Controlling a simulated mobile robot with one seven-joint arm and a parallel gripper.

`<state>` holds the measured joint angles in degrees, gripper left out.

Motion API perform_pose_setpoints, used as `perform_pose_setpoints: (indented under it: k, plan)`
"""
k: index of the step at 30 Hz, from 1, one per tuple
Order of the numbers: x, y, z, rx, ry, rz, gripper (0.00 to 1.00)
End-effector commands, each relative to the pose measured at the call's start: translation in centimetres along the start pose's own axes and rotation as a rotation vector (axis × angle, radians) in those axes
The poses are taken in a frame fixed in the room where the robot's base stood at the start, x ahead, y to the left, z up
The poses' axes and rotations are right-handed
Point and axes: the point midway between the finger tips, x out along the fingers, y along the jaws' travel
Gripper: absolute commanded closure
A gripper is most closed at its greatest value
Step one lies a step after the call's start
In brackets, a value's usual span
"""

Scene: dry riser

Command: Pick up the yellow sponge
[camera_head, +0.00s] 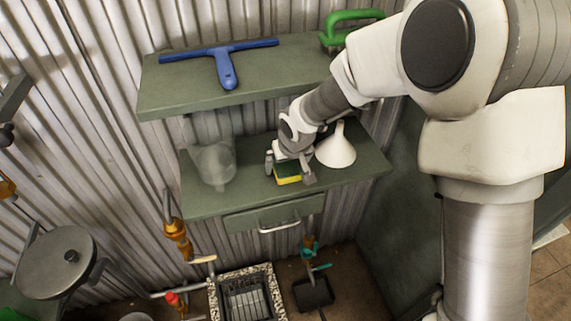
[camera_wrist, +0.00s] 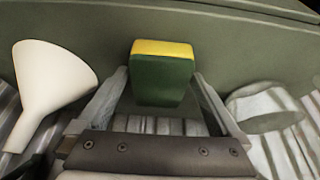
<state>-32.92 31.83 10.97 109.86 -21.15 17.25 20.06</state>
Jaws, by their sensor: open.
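The yellow sponge (camera_head: 288,174) with a green side lies on the lower green shelf, between a clear jug and a white funnel. In the wrist view the sponge (camera_wrist: 162,72) shows its green face and a yellow strip, between and just beyond my fingertips. My gripper (camera_head: 290,172) is over the sponge with a finger to each side of it. In the wrist view my gripper (camera_wrist: 160,80) is open, with gaps between the fingers and the sponge. Part of the sponge is hidden by my gripper in the head view.
The white funnel (camera_head: 336,150) stands close on the right of my gripper. The clear jug (camera_head: 215,164) stands to the left. An upper shelf (camera_head: 180,92) with a blue squeegee (camera_head: 226,66) and a green-handled tool (camera_head: 345,28) overhangs behind. A drawer (camera_head: 262,216) is below.

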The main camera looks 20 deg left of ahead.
Motion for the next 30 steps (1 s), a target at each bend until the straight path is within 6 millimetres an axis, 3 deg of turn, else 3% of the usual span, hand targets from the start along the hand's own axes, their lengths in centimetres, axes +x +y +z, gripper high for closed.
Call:
perform_pose_setpoints:
  k: [4,16,25,30]
  plan:
    - [0.0,0.0,0.0,0.0,0.0,0.0,0.0]
    - [0.0,0.0,0.0,0.0,0.0,0.0,0.71]
    - [-0.2,0.0,-0.1,0.0,0.001,0.0,0.72]
    - [-1.3,0.1,-0.6,0.001,0.002,0.0,0.72]
